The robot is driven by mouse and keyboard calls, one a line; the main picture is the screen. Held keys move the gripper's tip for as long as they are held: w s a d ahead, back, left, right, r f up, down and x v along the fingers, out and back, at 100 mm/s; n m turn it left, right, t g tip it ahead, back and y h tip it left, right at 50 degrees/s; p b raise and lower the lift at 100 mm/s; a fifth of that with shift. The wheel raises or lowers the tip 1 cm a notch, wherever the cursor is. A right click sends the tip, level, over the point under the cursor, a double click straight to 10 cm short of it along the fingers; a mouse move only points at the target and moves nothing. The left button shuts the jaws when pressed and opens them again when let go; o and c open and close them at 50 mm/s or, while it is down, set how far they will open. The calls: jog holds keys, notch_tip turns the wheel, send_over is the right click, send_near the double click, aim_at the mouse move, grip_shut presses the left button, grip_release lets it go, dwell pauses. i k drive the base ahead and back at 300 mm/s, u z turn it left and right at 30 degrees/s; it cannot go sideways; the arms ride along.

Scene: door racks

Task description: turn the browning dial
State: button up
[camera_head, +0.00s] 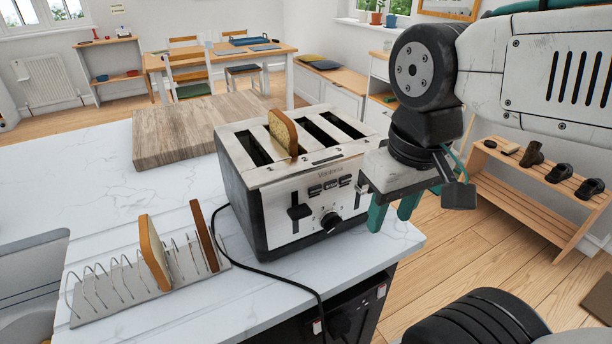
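The toaster (285,228) stands on the white counter, silver on its front and top with dark sides. Its browning dial (331,222) is a round black knob low on the front face. A black lever (299,211) sits left of the dial, and another lever shows to its right, close to my gripper. A bread slice (283,134) stands up out of one slot; other slots look empty. My gripper (393,212) is right of the dial and apart from it, pointing down with two green fingers spread. Nothing shows between them. The dial's pointer mark is too small to read.
A wire toast rack (110,300) holding two slices (153,252) stands at the counter's left front. A black cord (270,275) runs over the counter in front of the toaster. A wooden board (190,130) lies behind. The counter edge is just below my gripper.

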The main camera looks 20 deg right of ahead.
aim_at(329, 221)
jog(key=k, duration=0.45)
jog(key=z, duration=2.7)
jog(key=i, duration=0.8)
jog(key=u, duration=3.3)
